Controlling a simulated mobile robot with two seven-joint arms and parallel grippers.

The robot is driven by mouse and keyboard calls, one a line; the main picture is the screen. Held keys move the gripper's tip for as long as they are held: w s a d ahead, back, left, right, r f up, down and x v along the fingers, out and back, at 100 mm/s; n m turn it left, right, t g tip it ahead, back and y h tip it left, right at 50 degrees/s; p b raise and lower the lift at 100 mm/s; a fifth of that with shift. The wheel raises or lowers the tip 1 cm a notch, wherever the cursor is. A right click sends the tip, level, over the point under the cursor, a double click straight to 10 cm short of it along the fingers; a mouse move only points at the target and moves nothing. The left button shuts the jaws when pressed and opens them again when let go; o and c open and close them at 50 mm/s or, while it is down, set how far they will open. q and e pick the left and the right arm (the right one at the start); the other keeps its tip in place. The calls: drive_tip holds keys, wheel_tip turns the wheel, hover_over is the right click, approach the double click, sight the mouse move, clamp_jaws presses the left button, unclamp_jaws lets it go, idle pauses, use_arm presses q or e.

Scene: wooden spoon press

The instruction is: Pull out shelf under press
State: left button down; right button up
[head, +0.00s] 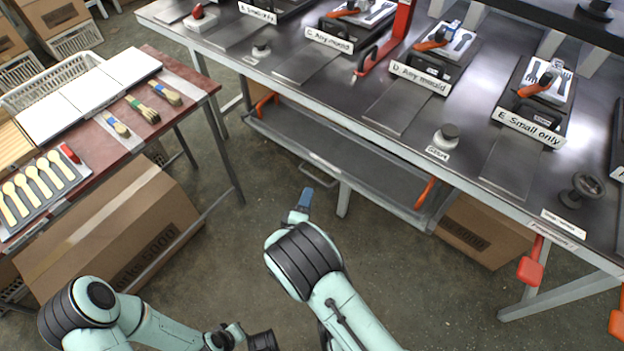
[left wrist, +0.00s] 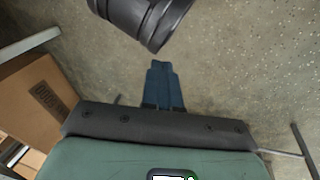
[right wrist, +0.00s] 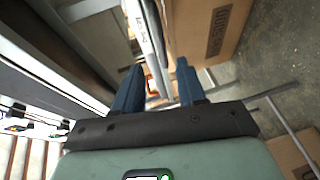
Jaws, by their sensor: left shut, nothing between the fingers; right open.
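The shelf (head: 360,162) is a long grey metal tray under the press table in the head view. A bar handle (head: 318,160) shows along its front edge, and an orange clamp-like handle (head: 426,192) is at its right end. My right gripper (head: 305,197) has blue fingers and is below and in front of the shelf's front edge, apart from it. In the right wrist view its fingers (right wrist: 158,88) are spread with nothing between them. My left gripper (left wrist: 163,85) is shut and empty over the floor in the left wrist view. Its fingers are not clear in the head view.
The press table (head: 240,30) carries labelled presses and moulds. A side table (head: 130,135) at left holds spoons and brushes. Cardboard boxes stand under the side table (head: 110,235) and under the press table (head: 478,230). A table leg (head: 343,199) stands near my right gripper.

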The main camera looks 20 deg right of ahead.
sight(314, 177)
drive_tip(key=b+x, duration=0.2)
drive_tip(key=x, duration=0.7)
drive_tip(key=shift+w+f, duration=0.1)
drive_tip(key=shift+f, duration=0.1)
use_arm(q)
drive_tip(key=shift+y, duration=0.3)
drive_tip(key=f, duration=0.1)
drive_tip(key=a+f, duration=0.1)
drive_tip(key=f, duration=0.2)
drive_tip(key=shift+a, duration=0.35)
use_arm(e)
drive_tip(key=shift+w+d, duration=0.2)
drive_tip(key=shift+w, duration=0.1)
drive_tip(key=shift+c, duration=0.3)
use_arm(q)
drive_tip(key=shift+w, duration=0.1)
use_arm(e)
clamp_jaws()
